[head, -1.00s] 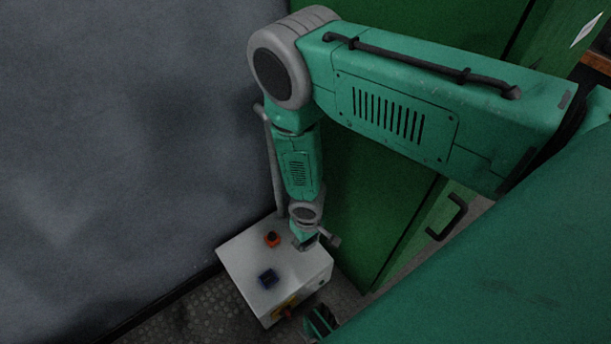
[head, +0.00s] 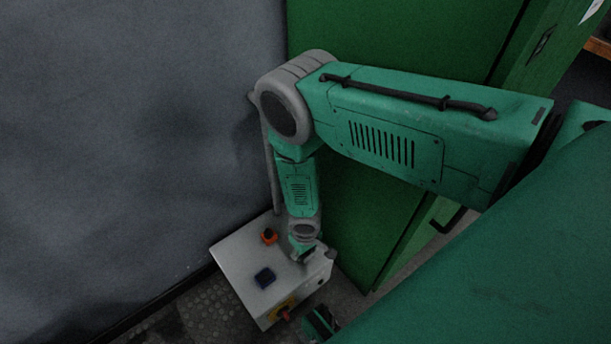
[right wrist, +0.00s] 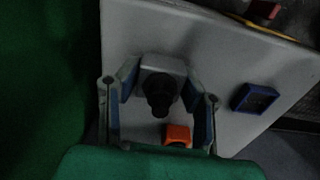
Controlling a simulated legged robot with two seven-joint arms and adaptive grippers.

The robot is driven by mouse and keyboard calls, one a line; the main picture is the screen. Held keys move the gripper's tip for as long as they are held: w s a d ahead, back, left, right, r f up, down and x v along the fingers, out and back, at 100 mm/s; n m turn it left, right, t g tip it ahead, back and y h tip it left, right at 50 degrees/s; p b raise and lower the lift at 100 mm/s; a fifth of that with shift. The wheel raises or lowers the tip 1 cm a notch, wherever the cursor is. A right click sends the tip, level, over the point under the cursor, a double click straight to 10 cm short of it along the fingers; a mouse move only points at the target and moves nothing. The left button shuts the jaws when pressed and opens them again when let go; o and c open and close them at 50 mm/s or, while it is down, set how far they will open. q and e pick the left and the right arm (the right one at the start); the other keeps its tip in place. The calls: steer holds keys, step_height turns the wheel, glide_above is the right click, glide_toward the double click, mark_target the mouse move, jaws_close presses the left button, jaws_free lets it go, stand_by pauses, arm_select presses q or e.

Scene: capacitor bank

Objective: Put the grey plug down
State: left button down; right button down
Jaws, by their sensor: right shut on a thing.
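The grey plug (right wrist: 160,92) shows in the right wrist view as a dark, rounded, stepped piece between the fingers. My right gripper (right wrist: 160,82) is shut on it, with a blue-lined finger on each side. A pale grey block shows just behind the plug. In the head view my right gripper (head: 303,250) points down at the right part of the top of a white box (head: 240,262). The plug is too small and hidden to make out there. I cannot tell whether it touches the box.
The box top carries an orange fitting with a dark centre (head: 269,236) and a blue square frame (head: 265,277). A red and yellow switch (head: 284,312) is on its front. A green cabinet (head: 350,215) stands close on the right, a grey wall (head: 120,130) on the left.

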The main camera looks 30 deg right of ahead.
steer(key=shift+f, duration=0.55)
steer(key=c, duration=1)
jaws_free()
steer(key=shift+c, duration=0.2)
steer(key=shift+r, duration=0.15)
steer(key=shift+r, duration=0.3)
step_height(320, 180, up, 12)
steer(key=p, duration=0.5)
steer(key=shift+r, duration=0.15)
steer(key=s+d+r, duration=0.2)
steer(key=s+r, duration=0.4)
steer(key=s, duration=0.2)
steer(key=s+d+r, duration=0.2)
steer(key=s+r, duration=0.4)
steer(key=s, duration=0.3)
steer(key=shift+d+t, duration=0.3)
